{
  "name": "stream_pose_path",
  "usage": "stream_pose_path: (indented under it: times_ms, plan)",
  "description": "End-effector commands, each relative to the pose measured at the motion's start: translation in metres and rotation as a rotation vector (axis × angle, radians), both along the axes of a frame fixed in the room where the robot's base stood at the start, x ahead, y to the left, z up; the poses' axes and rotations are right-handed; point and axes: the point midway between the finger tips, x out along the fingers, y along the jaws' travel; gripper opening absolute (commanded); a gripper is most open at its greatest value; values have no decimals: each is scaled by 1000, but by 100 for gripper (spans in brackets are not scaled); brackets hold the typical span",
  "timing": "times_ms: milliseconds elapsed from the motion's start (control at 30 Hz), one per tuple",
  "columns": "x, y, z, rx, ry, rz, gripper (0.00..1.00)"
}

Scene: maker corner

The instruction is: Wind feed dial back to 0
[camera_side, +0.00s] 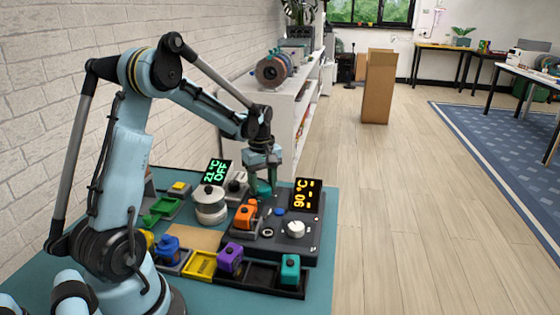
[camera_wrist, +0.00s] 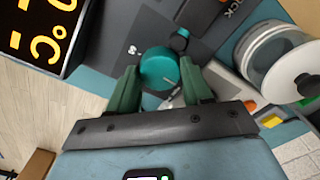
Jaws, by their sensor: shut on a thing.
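A teal round dial (camera_wrist: 158,69) sits on a dark panel in the wrist view, a thin light line on its face. I take it to be the feed dial; no label on it is readable. My gripper (camera_wrist: 160,84) has its two green fingers on either side of the dial, shut on it. In the side view my gripper (camera_side: 263,184) points down over the back of the dark control panel (camera_side: 290,245), and the teal dial (camera_side: 264,188) is partly hidden by the fingers.
An orange display reading 90 °C (camera_side: 306,196) and a white knob (camera_side: 295,229) are to the right. A lidded pot (camera_side: 210,205) stands close on the left, by a green display (camera_side: 216,172). Coloured blocks, including orange (camera_side: 245,214) and purple (camera_side: 230,258), are in front.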

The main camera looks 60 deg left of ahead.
Motion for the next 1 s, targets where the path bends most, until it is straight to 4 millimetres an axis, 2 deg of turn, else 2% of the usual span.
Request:
stream_pose_path:
  times_ms: [300,700,733,900,1000]
  plan:
    - [0,1,0,2,-2,73,19]
    - [0,1,0,2,-2,79,19]
    - [0,1,0,2,-2,79,52]
    - [0,0,0,2,-1,78,75]
    - [0,0,0,1,-1,77,75]
